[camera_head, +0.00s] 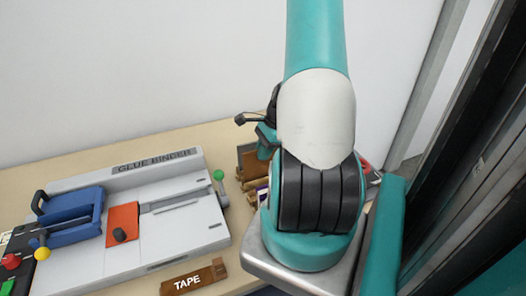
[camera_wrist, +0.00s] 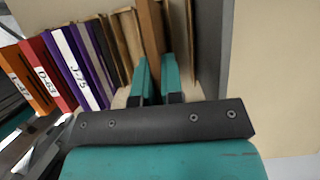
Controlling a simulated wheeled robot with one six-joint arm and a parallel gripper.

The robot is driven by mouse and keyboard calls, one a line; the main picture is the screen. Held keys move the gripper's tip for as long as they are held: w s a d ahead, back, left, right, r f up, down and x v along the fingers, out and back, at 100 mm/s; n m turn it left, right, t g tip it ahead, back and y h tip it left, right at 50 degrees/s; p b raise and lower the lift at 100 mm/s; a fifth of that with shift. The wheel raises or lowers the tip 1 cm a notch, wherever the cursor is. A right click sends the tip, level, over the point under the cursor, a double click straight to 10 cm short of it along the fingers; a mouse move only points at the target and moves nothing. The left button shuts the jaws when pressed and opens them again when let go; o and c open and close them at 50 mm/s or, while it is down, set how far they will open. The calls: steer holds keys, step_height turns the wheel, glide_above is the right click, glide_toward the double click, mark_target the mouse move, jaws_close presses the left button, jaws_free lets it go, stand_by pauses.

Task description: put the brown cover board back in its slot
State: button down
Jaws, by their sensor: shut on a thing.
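In the wrist view my gripper (camera_wrist: 155,72) has its two teal fingers closed around the brown cover board (camera_wrist: 150,32), which stands upright and extends away past the fingertips. Thin wooden boards or dividers of a rack (camera_wrist: 125,38) stand on both sides of it. Whether the board's lower edge is seated in a slot cannot be told, since the fingers and the palm bar hide it. In the head view a brown board (camera_head: 247,160) shows beside my arm, above the wooden rack; my arm hides most of the rack and the gripper.
Labelled orange, red and purple books (camera_wrist: 65,65) stand left of the board in the wrist view. A grey panel (camera_wrist: 211,50) rises close on the right. In the head view a glue binder (camera_head: 180,215) and a TAPE block (camera_head: 195,280) occupy the table left of my arm.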

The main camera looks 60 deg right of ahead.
steer(key=shift+f+b, duration=0.4)
steer(key=shift+f, duration=0.3)
steer(key=c, duration=1.5)
jaws_free()
steer(key=shift+r, duration=0.1)
steer(key=p+v, duration=0.9)
steer(key=v, duration=0.2)
steer(key=shift+p, duration=0.4)
